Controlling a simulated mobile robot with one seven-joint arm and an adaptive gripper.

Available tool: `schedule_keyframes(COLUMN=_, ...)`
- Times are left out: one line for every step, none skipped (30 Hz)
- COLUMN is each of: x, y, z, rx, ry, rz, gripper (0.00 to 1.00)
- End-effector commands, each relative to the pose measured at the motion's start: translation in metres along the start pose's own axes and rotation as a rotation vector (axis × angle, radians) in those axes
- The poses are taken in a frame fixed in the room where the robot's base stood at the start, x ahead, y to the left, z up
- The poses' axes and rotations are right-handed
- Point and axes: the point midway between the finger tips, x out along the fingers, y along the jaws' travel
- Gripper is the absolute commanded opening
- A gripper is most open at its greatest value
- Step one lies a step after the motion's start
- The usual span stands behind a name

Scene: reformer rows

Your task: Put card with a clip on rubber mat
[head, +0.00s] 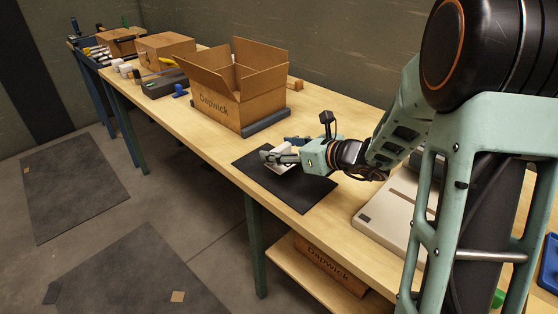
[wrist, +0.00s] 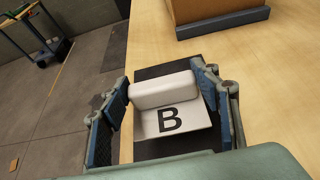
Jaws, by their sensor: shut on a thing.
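The card with a clip (wrist: 170,119) is a white piece with a black letter B and a thick rounded white bar along its far edge. My gripper (wrist: 164,100) is shut on it, with a blue-padded finger at either side of the bar. In the head view my gripper (head: 277,156) holds the card (head: 285,167) over the black rubber mat (head: 304,193). The mat (wrist: 150,73) also shows behind and below the card in the wrist view. I cannot tell whether the card touches the mat.
An open cardboard box (head: 223,107) stands on a dark grey base behind the mat. A beige flat device (head: 378,216) lies on the bench to the right. Closed boxes (head: 165,50) and a dark case (head: 160,86) are farther left.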

Motion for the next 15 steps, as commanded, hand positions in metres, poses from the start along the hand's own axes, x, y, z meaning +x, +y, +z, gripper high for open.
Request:
schedule_keyframes(x=0.005, y=-0.002, z=-0.004, rx=0.001, ry=0.000, rz=0.001, gripper=0.33)
schedule_keyframes(x=0.007, y=-0.003, z=-0.004, rx=0.001, ry=0.000, rz=0.000, gripper=0.33)
schedule_keyframes(x=0.008, y=-0.003, z=-0.005, rx=0.000, ry=-0.001, rz=0.000, gripper=0.33)
schedule_keyframes(x=0.009, y=-0.004, z=-0.005, rx=-0.001, ry=-0.001, rz=0.000, gripper=0.33)
schedule_keyframes(x=0.010, y=-0.004, z=-0.006, rx=-0.001, ry=-0.001, rz=0.000, gripper=0.33)
schedule_keyframes(x=0.012, y=-0.005, z=-0.007, rx=-0.001, ry=0.000, rz=0.000, gripper=0.33)
schedule_keyframes(x=0.015, y=-0.005, z=-0.009, rx=-0.001, ry=0.000, rz=0.001, gripper=0.33)
schedule_keyframes(x=0.017, y=-0.006, z=-0.011, rx=0.000, ry=0.001, rz=0.001, gripper=0.33)
schedule_keyframes(x=0.022, y=-0.007, z=-0.014, rx=0.000, ry=0.001, rz=0.002, gripper=0.33)
schedule_keyframes(x=0.024, y=-0.007, z=-0.019, rx=0.002, ry=0.001, rz=0.001, gripper=0.33)
schedule_keyframes(x=0.025, y=-0.007, z=-0.025, rx=0.003, ry=0.002, rz=0.001, gripper=0.33)
schedule_keyframes(x=0.028, y=-0.007, z=-0.032, rx=0.002, ry=0.003, rz=0.002, gripper=0.33)
schedule_keyframes(x=0.029, y=-0.007, z=-0.035, rx=0.003, ry=0.002, rz=0.001, gripper=0.33)
schedule_keyframes(x=0.031, y=-0.007, z=-0.038, rx=0.002, ry=0.002, rz=0.001, gripper=0.33)
schedule_keyframes(x=0.031, y=-0.007, z=-0.040, rx=0.001, ry=0.001, rz=0.000, gripper=0.33)
